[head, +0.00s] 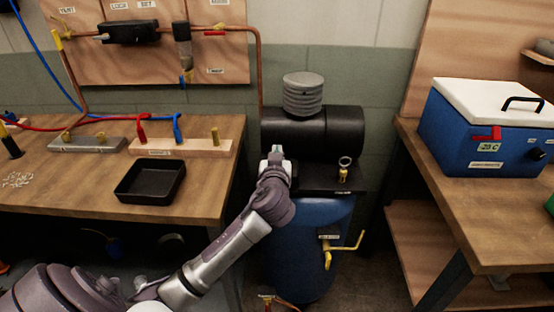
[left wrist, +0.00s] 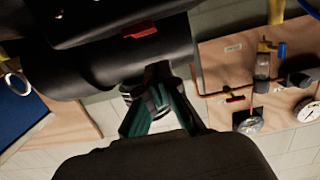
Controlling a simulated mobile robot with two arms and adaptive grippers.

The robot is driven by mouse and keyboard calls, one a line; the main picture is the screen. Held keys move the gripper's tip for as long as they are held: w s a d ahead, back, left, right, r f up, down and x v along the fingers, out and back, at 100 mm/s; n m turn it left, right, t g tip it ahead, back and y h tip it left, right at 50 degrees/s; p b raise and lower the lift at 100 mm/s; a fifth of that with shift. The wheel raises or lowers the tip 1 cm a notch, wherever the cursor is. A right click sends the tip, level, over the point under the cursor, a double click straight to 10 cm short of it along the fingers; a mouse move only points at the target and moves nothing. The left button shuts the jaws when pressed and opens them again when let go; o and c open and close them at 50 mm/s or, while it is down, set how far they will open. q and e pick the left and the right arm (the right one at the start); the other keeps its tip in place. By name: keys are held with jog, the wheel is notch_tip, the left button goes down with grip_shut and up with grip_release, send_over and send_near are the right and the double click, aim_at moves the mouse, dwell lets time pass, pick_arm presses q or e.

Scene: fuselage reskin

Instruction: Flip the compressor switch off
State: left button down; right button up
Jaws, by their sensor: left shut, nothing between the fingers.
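The compressor has a blue tank (head: 305,240), a black motor cylinder (head: 335,128) and a grey ribbed cap (head: 303,95). In the left wrist view, a red switch (left wrist: 140,30) sits on a black part of the compressor. I cannot tell which way it is set, and I cannot make it out in the head view. My left gripper (head: 276,153) is in front of the black cylinder, near the left end of the compressor top. Its green fingers (left wrist: 156,78) are shut and empty, pointing toward the black body, apart from the red switch. My right gripper is not in view.
A workbench (head: 100,200) with a black tray (head: 150,182) stands left of the compressor. A blue cooler (head: 470,135) stands on a right-hand bench. A ring-topped brass fitting (head: 344,168) and a yellow valve handle (head: 345,247) stick out from the compressor. Copper pipe runs along the wall panel.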

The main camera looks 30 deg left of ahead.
pick_arm(q)
jog(key=shift+f, duration=1.35)
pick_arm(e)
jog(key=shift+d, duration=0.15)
